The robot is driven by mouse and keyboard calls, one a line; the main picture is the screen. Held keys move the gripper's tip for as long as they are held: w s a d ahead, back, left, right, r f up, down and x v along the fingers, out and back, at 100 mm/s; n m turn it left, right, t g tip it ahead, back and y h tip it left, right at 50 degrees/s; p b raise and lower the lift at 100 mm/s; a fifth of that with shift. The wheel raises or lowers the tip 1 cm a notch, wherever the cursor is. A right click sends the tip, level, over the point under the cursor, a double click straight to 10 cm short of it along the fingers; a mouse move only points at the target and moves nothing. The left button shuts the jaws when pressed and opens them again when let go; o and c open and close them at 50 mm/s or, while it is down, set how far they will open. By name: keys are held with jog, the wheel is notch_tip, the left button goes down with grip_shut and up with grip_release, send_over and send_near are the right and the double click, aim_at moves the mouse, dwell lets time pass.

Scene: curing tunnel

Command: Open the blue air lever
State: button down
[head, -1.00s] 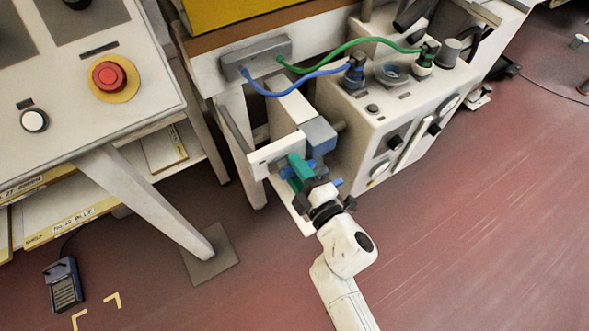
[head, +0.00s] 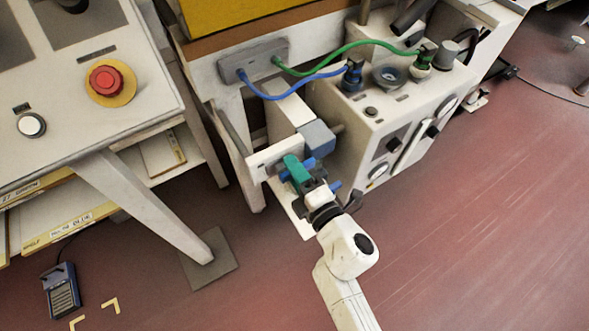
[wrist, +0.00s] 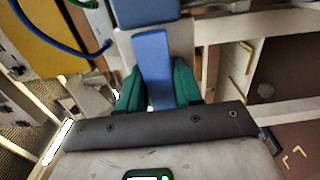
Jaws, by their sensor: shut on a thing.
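The blue air lever (wrist: 152,68) stands between the two teal fingers of my gripper (wrist: 157,88) in the wrist view, with one finger along each side. My gripper is shut on it. In the head view my gripper (head: 299,172) is at the white bracket (head: 274,154) below the table, and only a bit of blue shows beside the teal finger. A grey-blue block (head: 317,138) sits just above the fingers on that bracket. The lever's far end meets the white bracket and blue block in the wrist view; its near end is hidden by my gripper.
A pale control box (head: 350,130) with knobs and a gauge stands close to the right. Blue (head: 290,94) and green (head: 340,52) hoses run above. A console with a red button (head: 107,79) is at left. Red floor at right is clear.

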jog(key=shift+f, duration=0.1)
jog(key=c, duration=0.8)
grip_release()
jog(key=shift+c, duration=0.2)
jog(key=v, duration=1.1)
jog(key=shift+w, duration=0.1)
